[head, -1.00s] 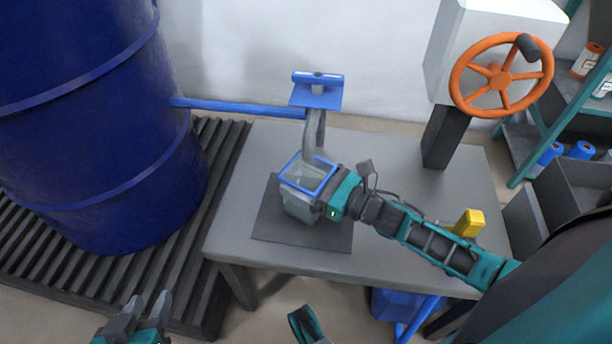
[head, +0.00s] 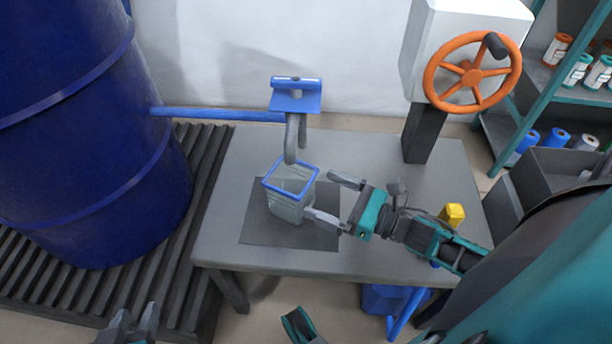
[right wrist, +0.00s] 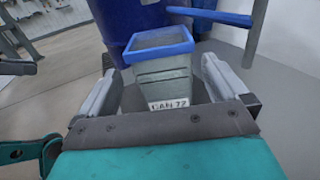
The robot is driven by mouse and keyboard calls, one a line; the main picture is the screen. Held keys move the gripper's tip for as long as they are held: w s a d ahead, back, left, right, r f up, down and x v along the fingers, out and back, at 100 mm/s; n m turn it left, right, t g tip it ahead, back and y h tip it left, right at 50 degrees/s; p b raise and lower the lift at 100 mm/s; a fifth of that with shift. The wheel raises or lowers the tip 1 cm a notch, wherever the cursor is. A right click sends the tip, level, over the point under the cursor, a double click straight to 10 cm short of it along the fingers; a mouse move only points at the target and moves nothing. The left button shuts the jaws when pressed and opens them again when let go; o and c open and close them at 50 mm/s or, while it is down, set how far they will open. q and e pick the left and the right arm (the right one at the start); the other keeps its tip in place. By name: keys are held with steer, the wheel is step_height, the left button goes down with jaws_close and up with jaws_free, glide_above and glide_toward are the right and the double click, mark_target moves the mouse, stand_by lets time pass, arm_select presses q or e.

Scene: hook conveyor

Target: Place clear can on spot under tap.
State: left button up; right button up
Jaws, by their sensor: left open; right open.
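The clear can (head: 289,198), with a blue rim, stands upright on the dark square mat (head: 262,228) on the grey table. The grey curved tap (head: 292,140) with a blue handle is just behind and above the can's rim. My right gripper (head: 327,198) is open to the right of the can and apart from it, fingers pointing at it. In the right wrist view the can (right wrist: 163,75), with a label reading "CAN 77", stands beyond the open fingers. My left gripper (head: 134,322) is open and empty at the bottom left, away from the table.
A large blue barrel (head: 85,130) stands on a dark slatted platform at the left, with a blue pipe (head: 215,114) running to the tap. An orange handwheel (head: 472,72) is at the back right. A yellow block (head: 453,214) sits at the table's right side. Shelves stand far right.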

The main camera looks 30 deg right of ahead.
steer(key=shift+v, duration=1.45)
